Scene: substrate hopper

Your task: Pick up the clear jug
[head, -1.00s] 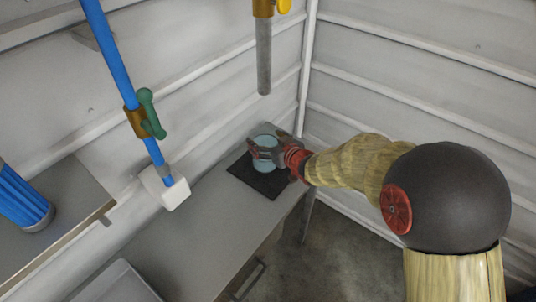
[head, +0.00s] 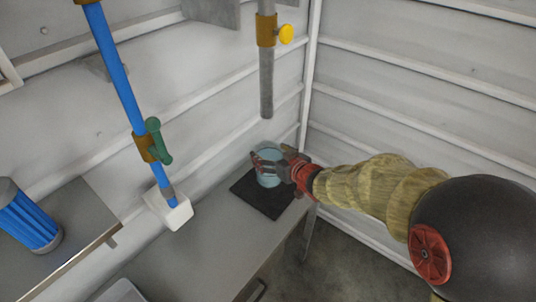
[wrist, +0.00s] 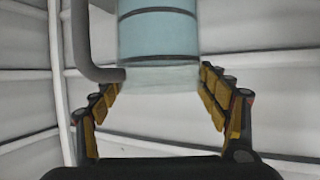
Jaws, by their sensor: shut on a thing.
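The clear jug (head: 268,177) looks pale blue and stands upright above the black mat (head: 256,203) in the head view. I cannot tell whether its base touches the mat. My gripper (head: 270,163) reaches in from the right and is shut on the jug, one finger on each side. In the wrist view the jug (wrist: 158,38) fills the top middle, with dark rings around it and a grey bent handle (wrist: 82,42) on its left. My gripper's fingers (wrist: 160,86) flank its lower part. The jug's top is out of the wrist view.
A grey pipe with a yellow-knobbed valve (head: 266,34) hangs above the jug. A blue pipe with a green-handled valve (head: 152,144) runs down to a white block (head: 174,212) on the left. Ribbed walls stand close behind.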

